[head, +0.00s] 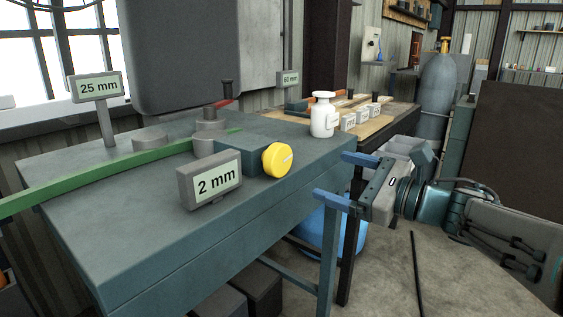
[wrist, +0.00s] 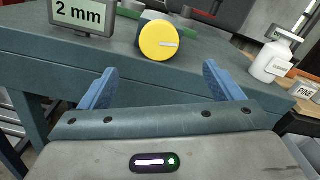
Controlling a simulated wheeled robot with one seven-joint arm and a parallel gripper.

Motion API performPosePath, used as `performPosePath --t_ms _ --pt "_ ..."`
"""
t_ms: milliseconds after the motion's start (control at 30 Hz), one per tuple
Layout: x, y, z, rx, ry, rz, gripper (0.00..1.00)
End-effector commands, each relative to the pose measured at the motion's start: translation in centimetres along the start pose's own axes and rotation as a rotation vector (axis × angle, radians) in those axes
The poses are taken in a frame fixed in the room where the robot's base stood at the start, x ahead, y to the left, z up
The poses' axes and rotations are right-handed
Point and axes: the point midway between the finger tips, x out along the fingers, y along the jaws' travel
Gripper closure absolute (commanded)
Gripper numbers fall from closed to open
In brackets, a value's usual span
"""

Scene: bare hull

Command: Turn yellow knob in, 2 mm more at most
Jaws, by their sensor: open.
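The yellow knob (head: 277,160) sits on the front end of a dark teal block (head: 240,147) on the bench. A pale pointer line on it points to the upper right. In the wrist view the knob (wrist: 160,40) is ahead of my gripper, its line nearly level to the right. A display (head: 210,180) reading "2 mm" stands left of the knob. My gripper (head: 338,177) is open and empty, to the right of the knob and apart from it. In the wrist view its blue fingers (wrist: 162,85) are spread either side, below the knob.
A long green bar (head: 95,172) lies across the teal bench (head: 140,240). A "25 mm" sign (head: 97,87) stands at the back left. A white bottle (head: 323,116) stands on the bench behind the knob. Open floor lies at front right.

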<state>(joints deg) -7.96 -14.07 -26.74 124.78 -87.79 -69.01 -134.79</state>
Motion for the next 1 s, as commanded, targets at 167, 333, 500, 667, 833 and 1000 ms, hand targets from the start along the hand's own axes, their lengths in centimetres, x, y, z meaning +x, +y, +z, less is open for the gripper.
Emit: performPosePath --t_ms 167,333,500,667,833,1000 --pt "1.9 0.2 -0.1 -0.013 -0.001 0.012 0.14" --pt "5.5 0.3 -0.1 -0.010 -0.002 0.012 0.14" --pt "9.1 0.3 -0.1 -0.010 -0.002 0.011 0.14" --pt "11.8 0.3 -0.1 -0.009 -0.002 0.009 0.14" --pt "13.3 0.2 0.0 -0.009 -0.001 0.006 0.14" --pt "13.7 0.2 0.1 -0.009 -0.002 0.006 0.14"
